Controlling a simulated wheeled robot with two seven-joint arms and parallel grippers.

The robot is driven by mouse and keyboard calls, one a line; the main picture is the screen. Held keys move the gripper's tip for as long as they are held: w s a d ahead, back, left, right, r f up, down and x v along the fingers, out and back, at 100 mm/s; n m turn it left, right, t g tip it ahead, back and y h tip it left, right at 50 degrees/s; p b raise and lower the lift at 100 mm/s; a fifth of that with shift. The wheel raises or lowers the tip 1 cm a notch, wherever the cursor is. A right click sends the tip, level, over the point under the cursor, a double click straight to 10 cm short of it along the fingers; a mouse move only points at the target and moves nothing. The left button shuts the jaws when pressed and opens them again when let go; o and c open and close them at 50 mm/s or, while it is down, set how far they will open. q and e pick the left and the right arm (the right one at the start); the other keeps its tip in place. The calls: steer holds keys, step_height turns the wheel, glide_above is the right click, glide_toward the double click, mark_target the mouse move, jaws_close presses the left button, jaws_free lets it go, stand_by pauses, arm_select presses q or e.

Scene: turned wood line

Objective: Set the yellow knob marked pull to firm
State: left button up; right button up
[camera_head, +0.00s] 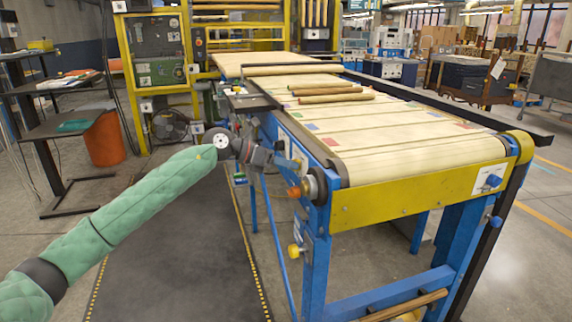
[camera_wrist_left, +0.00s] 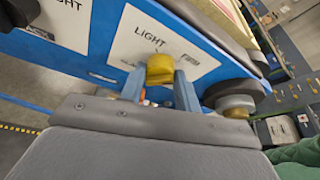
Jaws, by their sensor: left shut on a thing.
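In the left wrist view a yellow knob (camera_wrist_left: 160,69) stands out from a white plate (camera_wrist_left: 165,42) on a blue beam. The plate reads LIGHT above left of the knob and FIRM to its right; smaller lettering at lower left is too blurred to read. My left gripper (camera_wrist_left: 160,88) is shut on this knob, one finger on each side. I cannot tell which way the knob points. In the head view my left gripper (camera_head: 284,161) is at the conveyor's side beam, and it hides the held knob. My right gripper is not in view.
A second white plate (camera_wrist_left: 63,20) is left of the knob. A round roller end (camera_head: 314,187) and an orange knob (camera_head: 293,192) are close to the gripper. Another yellow knob (camera_head: 294,250) is on the leg below. Wooden rods (camera_head: 336,98) lie on the belt.

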arm_select(q)
steer(key=shift+f, duration=0.15)
steer(key=o, duration=1)
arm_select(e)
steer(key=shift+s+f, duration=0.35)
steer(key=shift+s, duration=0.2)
arm_select(q)
steer(key=shift+a, duration=0.1)
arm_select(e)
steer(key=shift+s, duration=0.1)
